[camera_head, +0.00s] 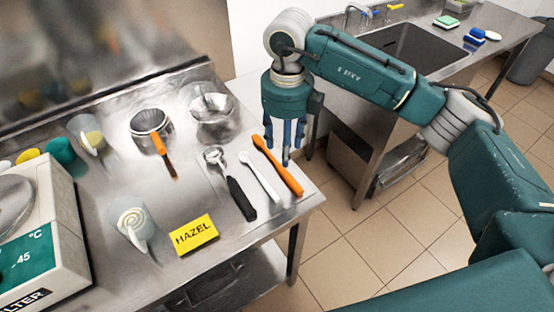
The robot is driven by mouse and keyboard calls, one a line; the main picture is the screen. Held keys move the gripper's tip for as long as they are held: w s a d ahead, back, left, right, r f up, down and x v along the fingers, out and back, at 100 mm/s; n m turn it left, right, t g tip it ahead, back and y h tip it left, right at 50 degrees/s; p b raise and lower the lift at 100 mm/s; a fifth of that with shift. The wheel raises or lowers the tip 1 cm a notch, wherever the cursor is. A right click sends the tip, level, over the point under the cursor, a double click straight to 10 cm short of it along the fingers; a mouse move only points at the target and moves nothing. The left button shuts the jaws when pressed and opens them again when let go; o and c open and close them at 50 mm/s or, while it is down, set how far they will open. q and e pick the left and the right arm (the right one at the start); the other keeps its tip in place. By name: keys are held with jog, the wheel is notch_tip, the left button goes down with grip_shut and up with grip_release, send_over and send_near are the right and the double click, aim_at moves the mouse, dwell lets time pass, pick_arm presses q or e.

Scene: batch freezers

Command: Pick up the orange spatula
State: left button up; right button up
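The orange spatula (278,166) lies on the steel table near its right edge, at the right end of a row of tools. My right gripper (285,147) points down at the spatula's far part, its blue fingers spread. One fingertip overlaps the spatula's edge in the picture; I cannot tell whether it touches. No object shows between the fingers. My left gripper is not in view.
Beside the spatula lie a white spatula (260,177) and a dark-handled scoop (238,193). An orange-handled tool (160,148) leans at a metal cup (149,120). A metal bowl (214,118), a yellow HAZEL sign (194,235) and a white jug (134,222) stand nearby.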

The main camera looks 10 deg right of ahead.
jog(key=p, duration=0.1)
send_over(284, 174)
notch_tip(284, 174, down, 5)
jog(key=shift+s+r, duration=0.15)
jog(key=shift+f+p, duration=0.55)
jog(key=shift+f, duration=0.05)
notch_tip(284, 174, down, 4)
jog(key=shift+d+r+p, duration=0.1)
jog(key=shift+r+p, duration=0.1)
jog(key=shift+p, duration=0.7)
jog(key=shift+f, duration=0.4)
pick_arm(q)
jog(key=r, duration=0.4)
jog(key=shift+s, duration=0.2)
pick_arm(e)
jog(key=shift+c, duration=0.5)
grip_shut()
